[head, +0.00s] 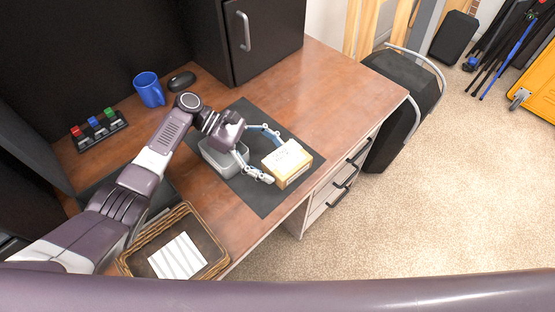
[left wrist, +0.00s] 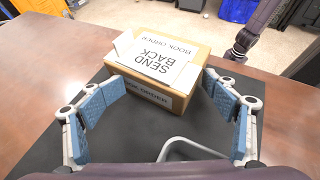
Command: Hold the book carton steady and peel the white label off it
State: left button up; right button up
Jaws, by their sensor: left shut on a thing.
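The book carton (head: 285,172) is a small tan box on the dark mat (head: 262,200) near the desk's front edge. In the left wrist view the carton (left wrist: 178,90) stands just ahead, with dark lettering on its near face. The white label (left wrist: 157,58) reads "SEND BACK" and lies on the carton's top, over other lettering. The label also shows pale in the head view (head: 287,158). My left gripper (head: 269,156) is shut on the carton, with its blue-padded fingers on either side, also seen in the left wrist view (left wrist: 169,100). I see no right gripper.
A grey bin (head: 222,164) stands on the mat beneath my left wrist. A wicker basket (head: 139,246) with white paper is at the front left. A blue mug (head: 149,90), a mouse (head: 181,81) and a switch tray (head: 98,133) stand at the back. The desk's right end is clear.

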pick_arm(q)
grip_shut()
dwell(0.3)
jog(key=shift+c, duration=0.6)
grip_release()
jog(key=shift+w, duration=0.1)
